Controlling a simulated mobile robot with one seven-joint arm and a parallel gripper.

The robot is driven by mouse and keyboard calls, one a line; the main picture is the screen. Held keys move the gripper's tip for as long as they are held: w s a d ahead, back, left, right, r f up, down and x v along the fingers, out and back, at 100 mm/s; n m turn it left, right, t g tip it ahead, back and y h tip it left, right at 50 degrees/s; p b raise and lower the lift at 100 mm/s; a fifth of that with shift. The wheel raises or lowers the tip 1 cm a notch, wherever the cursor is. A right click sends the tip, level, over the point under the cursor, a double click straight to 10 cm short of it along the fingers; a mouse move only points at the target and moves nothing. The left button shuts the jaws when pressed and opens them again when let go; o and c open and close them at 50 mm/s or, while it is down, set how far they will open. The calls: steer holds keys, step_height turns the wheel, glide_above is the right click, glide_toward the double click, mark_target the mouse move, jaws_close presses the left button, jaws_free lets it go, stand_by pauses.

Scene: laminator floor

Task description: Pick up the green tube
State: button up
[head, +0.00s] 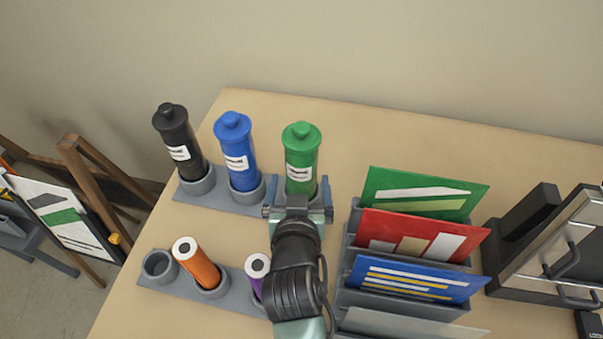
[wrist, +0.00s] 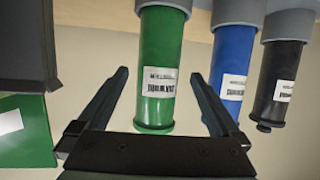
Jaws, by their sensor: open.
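The green tube (head: 300,156) stands upright in the right-hand cup of the rear grey rack (head: 223,193), with a white label on its side. In the wrist view the green tube (wrist: 160,70) appears upside down between the two open fingers. My gripper (head: 300,207) is in front of the green tube in the head view and hides the lower part of its cup. The gripper (wrist: 157,90) is open, with a finger on each side of the tube and visible gaps. It is not closed on anything.
A blue tube (head: 236,155) and a black tube (head: 178,142) stand left of the green one in the same rack. A front rack holds an orange tube (head: 196,263) and a purple tube (head: 257,270). A card holder (head: 345,297) with coloured cards stands to the right.

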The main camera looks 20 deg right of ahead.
steer(key=shift+p+x, duration=0.45)
steer(key=shift+x, duration=2.45)
jaws_close()
steer(key=shift+r, duration=0.15)
